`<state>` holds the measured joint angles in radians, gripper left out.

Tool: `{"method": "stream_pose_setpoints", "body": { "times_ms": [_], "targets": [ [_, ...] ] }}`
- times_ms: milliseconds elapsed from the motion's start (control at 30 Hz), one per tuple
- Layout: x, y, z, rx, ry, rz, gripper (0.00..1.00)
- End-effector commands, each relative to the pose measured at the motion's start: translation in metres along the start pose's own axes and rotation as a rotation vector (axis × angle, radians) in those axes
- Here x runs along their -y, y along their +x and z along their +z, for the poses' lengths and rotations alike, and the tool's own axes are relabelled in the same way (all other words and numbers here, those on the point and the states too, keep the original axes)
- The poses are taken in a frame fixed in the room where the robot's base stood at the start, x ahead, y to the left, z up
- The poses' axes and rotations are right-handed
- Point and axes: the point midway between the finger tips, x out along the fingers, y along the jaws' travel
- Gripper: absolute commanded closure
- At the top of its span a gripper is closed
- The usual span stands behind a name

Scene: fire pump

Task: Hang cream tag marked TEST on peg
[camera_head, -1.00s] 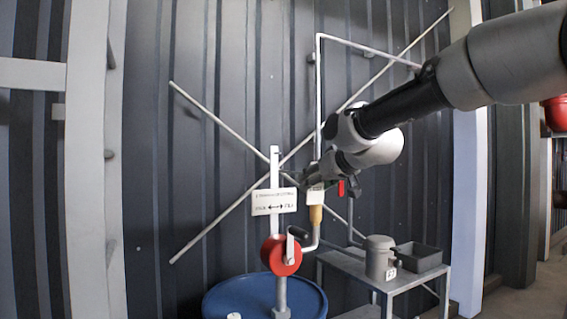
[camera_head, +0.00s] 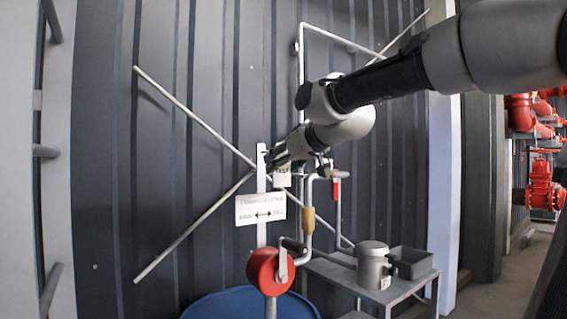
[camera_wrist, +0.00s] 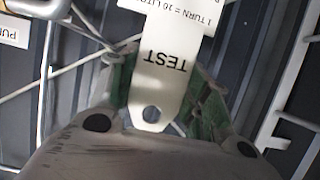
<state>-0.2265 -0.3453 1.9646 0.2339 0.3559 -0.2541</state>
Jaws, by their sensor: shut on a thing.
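My gripper (camera_head: 278,158) is shut on the cream tag (camera_head: 283,179). In the head view the tag hangs below the fingertips, right of the upright post (camera_head: 261,168) and above the white sign. In the wrist view the tag (camera_wrist: 166,62) lies between the green fingers (camera_wrist: 163,92); TEST reads upside down and its hole is near my palm. No peg shows clearly; my gripper covers part of the area near the post's top.
A grey jug (camera_head: 373,264) and tray (camera_head: 410,262) sit on a stand.

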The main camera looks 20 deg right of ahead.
Motion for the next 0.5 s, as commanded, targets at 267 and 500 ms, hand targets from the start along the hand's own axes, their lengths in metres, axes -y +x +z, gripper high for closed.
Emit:
{"method": "stream_pose_setpoints", "body": {
  "times_ms": [267,500],
  "targets": [
    [0.000,0.018,-0.006,-0.001,0.000,0.000,0.69],
    [0.000,0.033,-0.011,0.000,0.000,0.000,0.69]
  ]
}}
